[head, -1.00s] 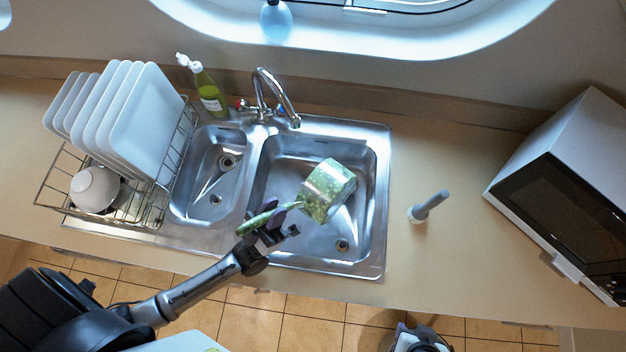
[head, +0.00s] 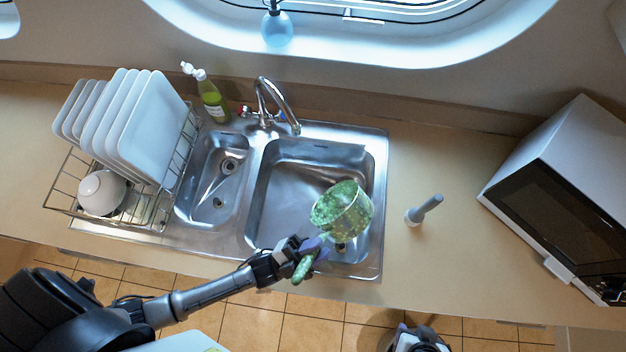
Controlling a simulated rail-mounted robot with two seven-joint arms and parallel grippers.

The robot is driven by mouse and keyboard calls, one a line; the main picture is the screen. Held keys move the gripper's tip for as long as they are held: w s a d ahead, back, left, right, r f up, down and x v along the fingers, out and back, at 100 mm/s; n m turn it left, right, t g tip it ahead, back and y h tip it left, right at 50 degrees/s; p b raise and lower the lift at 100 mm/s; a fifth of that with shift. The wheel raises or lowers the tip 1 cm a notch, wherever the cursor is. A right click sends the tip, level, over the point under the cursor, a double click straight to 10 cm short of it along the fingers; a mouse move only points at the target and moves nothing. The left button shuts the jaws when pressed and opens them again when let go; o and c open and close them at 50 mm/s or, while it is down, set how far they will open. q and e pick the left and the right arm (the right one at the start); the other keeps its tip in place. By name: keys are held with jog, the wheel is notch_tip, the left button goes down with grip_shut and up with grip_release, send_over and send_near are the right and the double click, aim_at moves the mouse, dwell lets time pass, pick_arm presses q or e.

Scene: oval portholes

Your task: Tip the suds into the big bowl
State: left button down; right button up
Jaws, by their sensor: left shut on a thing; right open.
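My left gripper (head: 312,248) is shut on the handle of a green speckled pan (head: 357,218). The pan is held over the large right-hand basin (head: 285,205) of the steel sink, towards its right front part. The pan is tilted, with its mouth facing left and up in the picture. The inside looks green and speckled; I cannot make out suds in it or in the basin. My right gripper (head: 420,338) shows only partly at the bottom edge, open and away from the pan.
A tap (head: 277,100) stands behind the sink, beside a green soap bottle (head: 212,98). The small basin (head: 212,180) is empty. A dish rack (head: 60,190) holds plates and a white bowl (head: 101,191). A grey-handled brush (head: 425,208) stands right of the sink, before a microwave (head: 560,190).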

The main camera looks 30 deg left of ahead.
pick_arm(q)
jog(key=s+d+f+m+g+y+p, duration=0.1)
jog(key=d+f+m+g+p, duration=0.1)
jog(key=d+m+g, duration=0.2)
jog(key=s+d+f+m+g+y+p, duration=0.1)
jog(key=d+f+m+g+y+p, duration=0.1)
jog(key=d+m+g, duration=0.2)
jog(key=d+m, duration=0.3)
jog(key=d, duration=0.3)
jog(key=shift+s+f, duration=0.3)
jog(key=shift+f, duration=0.05)
pick_arm(e)
notch_tip(320, 180, up, 4)
jog(key=shift+r, duration=0.25)
jog(key=shift+a, duration=0.1)
